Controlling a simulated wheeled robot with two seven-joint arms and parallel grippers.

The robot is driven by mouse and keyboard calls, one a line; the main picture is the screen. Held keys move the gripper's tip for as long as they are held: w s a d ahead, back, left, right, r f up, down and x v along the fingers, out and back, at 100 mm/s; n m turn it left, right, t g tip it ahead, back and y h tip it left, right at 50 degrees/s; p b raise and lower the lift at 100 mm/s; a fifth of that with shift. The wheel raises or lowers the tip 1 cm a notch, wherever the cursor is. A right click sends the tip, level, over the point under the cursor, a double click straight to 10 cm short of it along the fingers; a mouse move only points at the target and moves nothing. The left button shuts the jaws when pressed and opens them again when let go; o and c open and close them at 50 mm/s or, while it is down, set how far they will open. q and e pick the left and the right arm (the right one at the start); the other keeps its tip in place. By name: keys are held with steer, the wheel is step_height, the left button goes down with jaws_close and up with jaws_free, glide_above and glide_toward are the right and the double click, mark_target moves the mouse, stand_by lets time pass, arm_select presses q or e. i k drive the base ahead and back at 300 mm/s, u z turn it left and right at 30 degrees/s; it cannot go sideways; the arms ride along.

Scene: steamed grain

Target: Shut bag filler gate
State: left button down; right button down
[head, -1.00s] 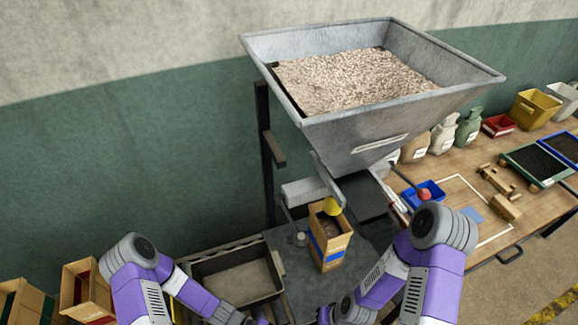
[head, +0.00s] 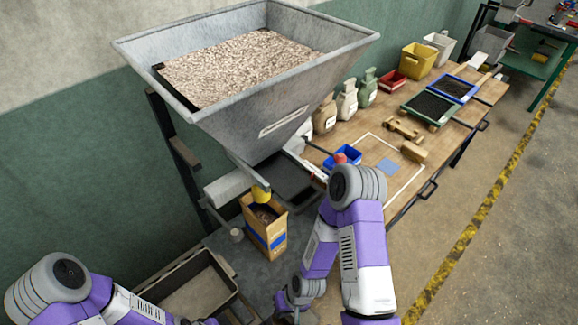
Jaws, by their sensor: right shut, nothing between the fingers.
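The hopper (head: 250,110) of the bag filler is a grey metal funnel full of pale grain. A yellow part (head: 261,193) sits at its spout, just above an open brown bag (head: 265,230) with a blue band. The bag stands upright with dark contents. A red knob (head: 340,158) shows behind my right arm, near a blue bin; whether it belongs to the gate is unclear. My right gripper (head: 287,312) is low at the bottom edge, shut and empty, apart from the bag. My left arm reaches in at bottom left; its gripper is out of the frame.
An empty grey tray (head: 190,285) lies left of the bag. The wooden table (head: 385,185) holds a blue bin (head: 343,163), several sacks, a yellow bin (head: 418,60) and trays of dark grain (head: 430,106). Floor to the right is clear beyond a yellow line (head: 470,210).

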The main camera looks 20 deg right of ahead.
mark_target(287, 179)
steer(key=z, duration=1)
steer(key=k, duration=0.3)
steer(key=u, duration=0.4)
